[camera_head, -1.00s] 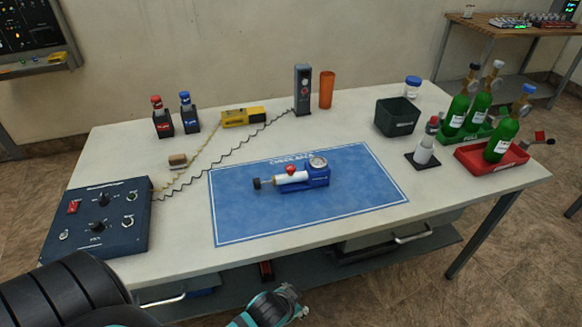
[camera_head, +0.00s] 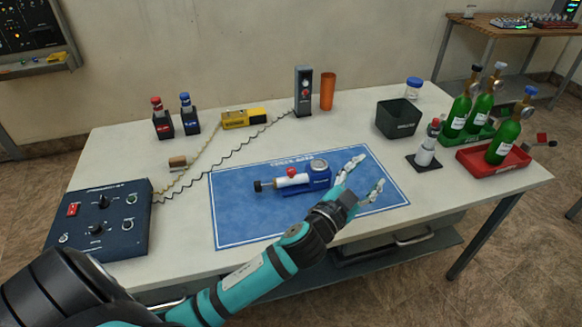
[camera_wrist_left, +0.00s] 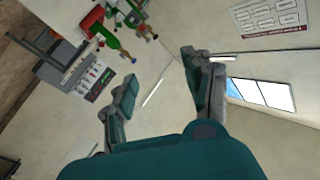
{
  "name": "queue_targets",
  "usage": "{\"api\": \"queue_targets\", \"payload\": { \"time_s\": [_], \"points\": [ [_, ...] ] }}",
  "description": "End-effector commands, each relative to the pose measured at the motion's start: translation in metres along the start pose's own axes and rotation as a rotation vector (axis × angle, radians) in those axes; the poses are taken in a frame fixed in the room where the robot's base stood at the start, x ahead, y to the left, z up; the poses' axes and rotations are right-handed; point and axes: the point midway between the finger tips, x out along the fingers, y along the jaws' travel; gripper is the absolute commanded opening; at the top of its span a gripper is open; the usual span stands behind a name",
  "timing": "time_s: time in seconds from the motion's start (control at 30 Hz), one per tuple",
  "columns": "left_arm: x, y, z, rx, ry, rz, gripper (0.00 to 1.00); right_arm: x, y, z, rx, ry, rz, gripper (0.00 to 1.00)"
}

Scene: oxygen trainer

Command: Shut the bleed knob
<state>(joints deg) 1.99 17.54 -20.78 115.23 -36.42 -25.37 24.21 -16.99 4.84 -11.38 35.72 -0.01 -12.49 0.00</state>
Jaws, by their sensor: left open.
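A small device (camera_head: 318,178) with a blue body, round gauge and white cylinder lies on the blue mat (camera_head: 240,218). A black knob (camera_head: 258,185) sits at its left end and a red knob (camera_head: 291,172) on top. I cannot tell which of these is the bleed knob. My left gripper (camera_head: 365,178) is open and empty, above the mat to the right of the device, and partly covers the device's right end. In the left wrist view its fingers (camera_wrist_left: 158,65) are spread with nothing between them. My right gripper is not in view.
A dark control box (camera_head: 98,240) stands at the table's left. Red and blue bottles, a yellow unit (camera_head: 243,118) and an orange cup (camera_head: 327,90) stand at the back. A dark bin (camera_head: 397,120) and green cylinders (camera_head: 501,140) in trays are at the right.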

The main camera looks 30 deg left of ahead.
Motion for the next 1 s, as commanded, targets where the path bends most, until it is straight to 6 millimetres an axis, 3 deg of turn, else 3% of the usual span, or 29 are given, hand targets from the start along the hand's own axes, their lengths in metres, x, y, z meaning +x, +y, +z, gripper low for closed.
{"api": "queue_targets", "payload": {
  "time_s": [0.03, 0.1, 0.23, 0.33, 0.47, 0.57, 0.7, 0.8, 0.9, 1.0],
  "points": [
    [0.019, 0.002, -0.031, 0.065, 0.137, 0.032, 0.51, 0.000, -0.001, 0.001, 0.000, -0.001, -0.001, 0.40],
    [0.037, 0.016, -0.071, 0.166, 0.328, 0.113, 0.51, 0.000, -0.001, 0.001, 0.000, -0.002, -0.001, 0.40],
    [0.051, 0.053, -0.116, 0.391, 0.606, 0.351, 0.51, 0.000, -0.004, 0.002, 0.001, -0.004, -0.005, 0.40],
    [0.056, 0.078, -0.116, 0.587, 0.714, 0.589, 0.51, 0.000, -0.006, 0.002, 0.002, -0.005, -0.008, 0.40],
    [0.062, 0.078, -0.076, 0.849, 0.678, 0.933, 0.51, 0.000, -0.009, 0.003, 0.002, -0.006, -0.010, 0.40],
    [0.068, 0.041, -0.030, 1.025, 0.499, 1.189, 0.51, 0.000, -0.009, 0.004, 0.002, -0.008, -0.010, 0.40],
    [0.065, -0.054, 0.023, 1.163, 0.090, 1.459, 0.51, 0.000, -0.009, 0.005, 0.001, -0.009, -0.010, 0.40],
    [0.052, -0.127, 0.040, 1.176, -0.213, 1.562, 0.51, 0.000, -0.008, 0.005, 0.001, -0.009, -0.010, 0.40],
    [0.035, -0.181, 0.044, 1.150, -0.450, 1.610, 0.51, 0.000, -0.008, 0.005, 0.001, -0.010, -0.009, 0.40],
    [0.022, -0.212, 0.044, 1.118, -0.596, 1.631, 0.51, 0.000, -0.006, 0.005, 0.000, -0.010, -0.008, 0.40]
  ]
}}
